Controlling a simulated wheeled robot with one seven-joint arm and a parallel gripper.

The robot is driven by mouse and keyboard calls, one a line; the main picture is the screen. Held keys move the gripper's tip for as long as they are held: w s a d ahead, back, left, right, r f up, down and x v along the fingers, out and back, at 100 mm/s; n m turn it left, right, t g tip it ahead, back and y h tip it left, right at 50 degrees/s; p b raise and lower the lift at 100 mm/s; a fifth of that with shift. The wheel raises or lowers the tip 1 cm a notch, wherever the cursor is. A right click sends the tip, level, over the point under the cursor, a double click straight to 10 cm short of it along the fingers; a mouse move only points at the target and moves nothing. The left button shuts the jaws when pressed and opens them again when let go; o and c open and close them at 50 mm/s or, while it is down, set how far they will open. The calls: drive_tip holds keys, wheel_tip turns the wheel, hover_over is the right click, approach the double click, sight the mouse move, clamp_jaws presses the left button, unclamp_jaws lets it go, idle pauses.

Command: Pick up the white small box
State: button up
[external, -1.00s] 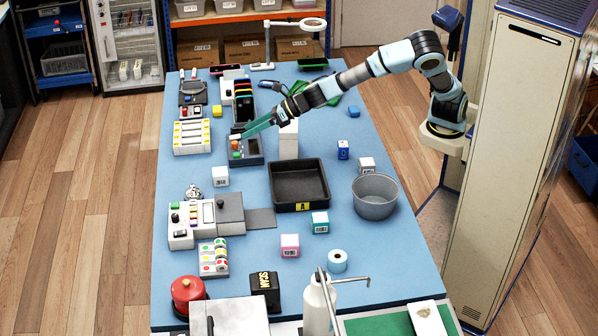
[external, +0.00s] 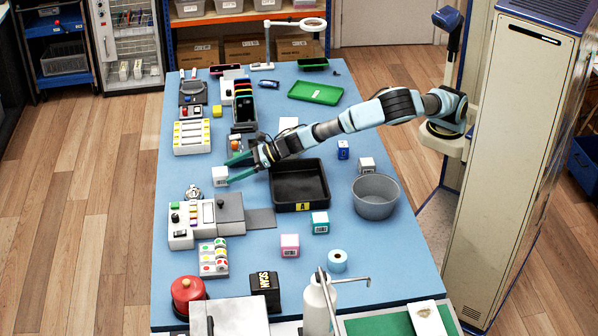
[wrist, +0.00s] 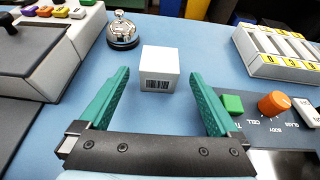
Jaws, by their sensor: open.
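The white small box (external: 220,176) stands on the blue table left of the black tray in the external view. In the wrist view the white small box (wrist: 159,69) stands upright with a barcode on its near face. My gripper (external: 232,170) is low over the table with its green fingers pointing left at the box. In the wrist view my gripper (wrist: 162,83) is open and empty. The box is just beyond the fingertips, roughly centred between them, and I see no contact.
A silver bell (wrist: 123,31) stands left of the box. A control panel with an orange knob (wrist: 273,104) is by the right finger. A grey machine (external: 206,221) stands nearer the front. Bare table surrounds the box.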

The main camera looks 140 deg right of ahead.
sight(215, 176)
drive_tip(key=x, duration=0.1)
drive_tip(key=p+x, duration=0.1)
drive_tip(key=x, duration=0.1)
drive_tip(key=r+x, duration=0.1)
drive_tip(key=x, duration=0.1)
drive_tip(key=shift+w+d+f+p, duration=0.15)
drive_tip(key=shift+w+d+p, duration=0.1)
drive_tip(key=shift+p, duration=0.1)
drive_tip(key=shift+w+d+f, duration=0.25)
drive_tip(key=shift+w+f, duration=0.05)
drive_tip(key=shift+w, duration=0.1)
drive_tip(key=shift+c, duration=0.3)
drive_tip(key=c, duration=1.4)
